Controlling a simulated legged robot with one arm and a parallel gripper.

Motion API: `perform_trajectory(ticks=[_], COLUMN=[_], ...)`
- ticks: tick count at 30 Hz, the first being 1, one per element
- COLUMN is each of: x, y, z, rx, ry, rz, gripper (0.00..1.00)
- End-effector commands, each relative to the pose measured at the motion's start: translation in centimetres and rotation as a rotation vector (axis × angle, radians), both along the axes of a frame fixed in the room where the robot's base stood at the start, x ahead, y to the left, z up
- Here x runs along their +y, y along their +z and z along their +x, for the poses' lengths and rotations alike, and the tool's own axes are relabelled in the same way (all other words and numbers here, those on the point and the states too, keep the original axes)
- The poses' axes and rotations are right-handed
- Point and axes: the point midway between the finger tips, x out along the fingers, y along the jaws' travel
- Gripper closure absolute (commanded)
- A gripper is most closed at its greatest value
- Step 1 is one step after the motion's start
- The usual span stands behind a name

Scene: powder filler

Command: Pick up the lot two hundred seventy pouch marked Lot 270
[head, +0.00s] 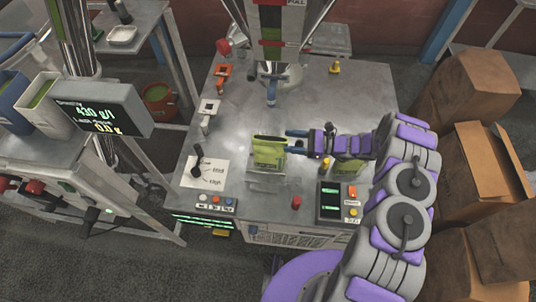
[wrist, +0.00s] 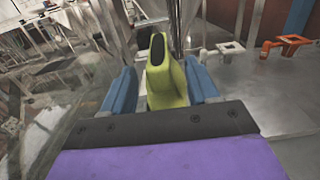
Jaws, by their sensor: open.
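A yellow-green pouch (head: 268,154) stands upright near the middle of the metal table, with its top open. Its lot marking is too small to read. My gripper (head: 292,143) reaches it from the right, level with its upper part. In the wrist view the pouch (wrist: 168,75) rises between the two blue fingers of my gripper (wrist: 162,90). The fingers are apart, one on each side of the pouch. I cannot tell whether either finger touches it.
The metal table (head: 225,120) has a filler column (head: 275,45) at its back. A control box (head: 338,200) is at front right and a white card (head: 203,173) at front left. A display (head: 95,110) is left; cardboard boxes (head: 480,165) are right.

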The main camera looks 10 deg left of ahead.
Motion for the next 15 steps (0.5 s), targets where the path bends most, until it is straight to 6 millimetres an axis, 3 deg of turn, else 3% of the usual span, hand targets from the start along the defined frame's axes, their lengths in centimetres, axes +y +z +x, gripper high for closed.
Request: perform_trajectory(ticks=[10, 15], x=[3.0, 5.6], y=[-0.1, -0.3], z=[-0.2, -0.4], rx=[0.001, -0.001], ry=[0.001, 0.002], rz=[0.001, -0.002], gripper=[0.4, 0.4])
